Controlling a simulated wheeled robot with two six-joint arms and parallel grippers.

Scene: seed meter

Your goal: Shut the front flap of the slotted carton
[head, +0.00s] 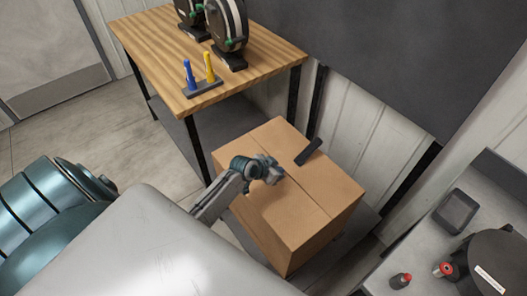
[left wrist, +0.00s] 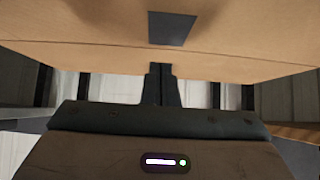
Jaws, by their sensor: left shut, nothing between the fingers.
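The brown carton (head: 325,215) stands in the middle of the head view. Its top looks flat and closed, with a thin seam across it and a dark slot-like strip (head: 308,151) near the far edge. I see no flap standing up. My left gripper (head: 274,175) is over the top, close to the seam; I cannot tell whether it touches. In the left wrist view its fingers (left wrist: 161,84) are together and empty, in front of the carton's cardboard (left wrist: 85,25), with a dark patch (left wrist: 172,28) above. My right gripper is not in view.
A wooden table (head: 150,40) with seed meters (head: 228,25) and a stand holding a blue and a yellow tool (head: 204,88) is behind the carton. A grey bench (head: 415,255) with small red-topped items (head: 402,281) is at the right. Floor is clear at the left.

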